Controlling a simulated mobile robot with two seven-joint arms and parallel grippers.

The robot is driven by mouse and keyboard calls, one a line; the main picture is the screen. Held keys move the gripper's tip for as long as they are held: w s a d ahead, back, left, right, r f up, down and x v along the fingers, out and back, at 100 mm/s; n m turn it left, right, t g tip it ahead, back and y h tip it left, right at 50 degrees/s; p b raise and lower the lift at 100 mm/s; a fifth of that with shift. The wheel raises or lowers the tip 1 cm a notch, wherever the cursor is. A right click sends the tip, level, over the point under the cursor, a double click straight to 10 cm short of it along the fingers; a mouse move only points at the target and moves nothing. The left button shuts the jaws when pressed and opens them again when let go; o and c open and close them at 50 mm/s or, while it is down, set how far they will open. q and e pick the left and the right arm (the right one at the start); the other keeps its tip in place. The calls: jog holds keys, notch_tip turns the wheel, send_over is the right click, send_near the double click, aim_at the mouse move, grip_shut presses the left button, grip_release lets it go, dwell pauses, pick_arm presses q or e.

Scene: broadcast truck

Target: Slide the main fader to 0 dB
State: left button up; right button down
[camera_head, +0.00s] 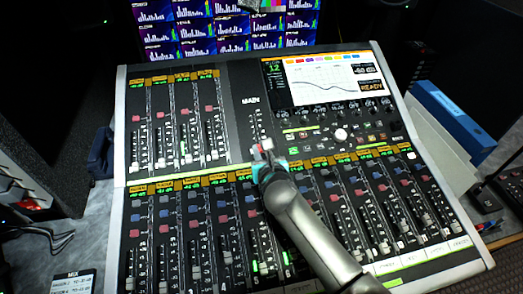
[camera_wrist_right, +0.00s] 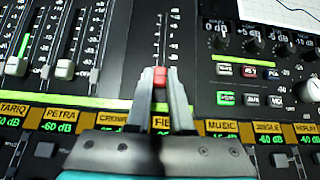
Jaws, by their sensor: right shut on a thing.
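The main fader (camera_wrist_right: 160,76) has a red cap and sits low on its vertical track, below the MAIN label (camera_head: 250,101). In the head view, the cap shows as a small red patch (camera_head: 267,144). My right gripper (camera_head: 262,151) is shut on this cap, with one finger on each side, as the right wrist view shows. The scale marks (camera_wrist_right: 160,35) run up the panel above the cap, but their numbers are too small to read. My left gripper is not in view.
The mixing console (camera_head: 121,150) is tilted and covered with channel faders, buttons and labels. Channel faders (camera_wrist_right: 65,69) stand left of the main track. A console screen (camera_head: 322,79) and knobs are at the upper right. A blue binder (camera_head: 450,112) lies beyond the right edge.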

jog(key=shift+w+a+r, duration=0.1)
jog(key=shift+w+r, duration=0.15)
jog(key=shift+w, duration=0.2)
jog(key=w, duration=0.2)
jog(key=w+r+p, duration=0.1)
jog(key=w+a+r, duration=0.1)
jog(key=w, duration=0.1)
jog(key=shift+w+r, duration=0.1)
jog(key=shift+w, duration=0.2)
jog(key=c, duration=0.8)
grip_release()
jog(key=shift+p, duration=0.3)
